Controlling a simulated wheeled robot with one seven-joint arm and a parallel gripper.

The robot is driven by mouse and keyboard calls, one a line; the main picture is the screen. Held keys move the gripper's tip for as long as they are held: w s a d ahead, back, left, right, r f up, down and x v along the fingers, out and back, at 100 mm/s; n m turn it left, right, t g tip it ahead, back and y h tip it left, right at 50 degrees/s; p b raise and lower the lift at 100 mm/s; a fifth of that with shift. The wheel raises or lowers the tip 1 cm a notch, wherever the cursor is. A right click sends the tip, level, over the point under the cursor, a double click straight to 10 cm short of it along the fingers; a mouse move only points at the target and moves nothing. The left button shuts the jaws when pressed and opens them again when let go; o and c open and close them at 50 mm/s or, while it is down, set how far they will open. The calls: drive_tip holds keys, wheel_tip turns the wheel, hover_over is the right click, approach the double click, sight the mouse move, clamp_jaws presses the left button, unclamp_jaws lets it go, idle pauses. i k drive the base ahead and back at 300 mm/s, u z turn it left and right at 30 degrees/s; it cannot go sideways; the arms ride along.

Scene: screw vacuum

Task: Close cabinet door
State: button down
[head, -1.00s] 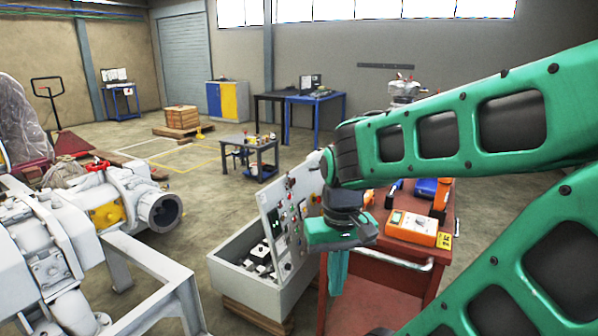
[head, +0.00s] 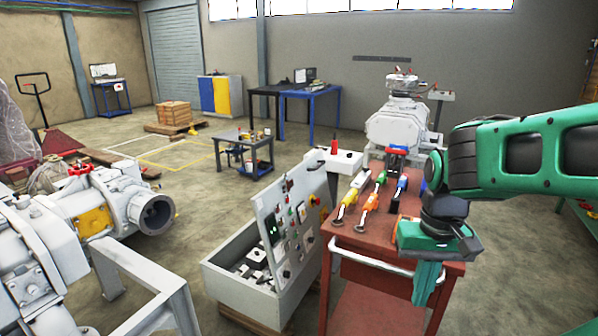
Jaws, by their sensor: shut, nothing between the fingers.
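The grey-white control cabinet (head: 240,297) lies low on a wooden pallet, with its top open and dark and white parts showing inside. Its door (head: 291,228), a panel with buttons, knobs and a small screen, stands raised along the cabinet's right side. The door is open. My gripper (head: 427,298) is to the right of the door, over the front right of the red tool trolley. Its teal fingers point down, shut and empty. It is well apart from the door.
A white frame and pipe machine (head: 115,208) is at the left. A small table (head: 244,150) stands behind. The floor between is mostly clear.

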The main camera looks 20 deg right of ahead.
sight(308, 178)
drive_tip(key=z, duration=0.05)
drive_tip(key=i, duration=1)
drive_tip(key=u, duration=0.05)
